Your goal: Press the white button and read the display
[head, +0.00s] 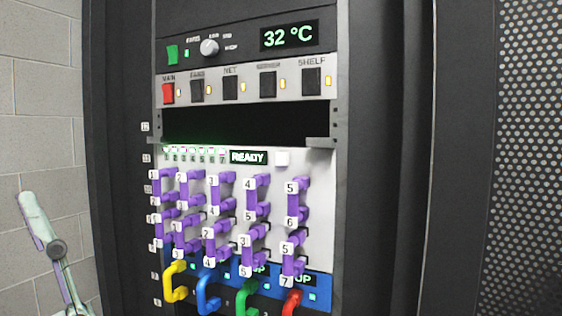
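The display reads "READY" in pale letters on black. Nothing touches the button. A second display (289,36) at the top reads "32 °C". A pale arm part of mine shows at the lower left, well away from the button. My gripper's fingertips cannot be made out in the head view.
Purple handles (254,195) with number tags fill the panel below the button. Yellow (174,282), blue (207,292), green (246,297) and red handles (291,303) stick out lower down. Rocker switches (230,88) and a knob (209,47) sit above a dark empty slot (245,124).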

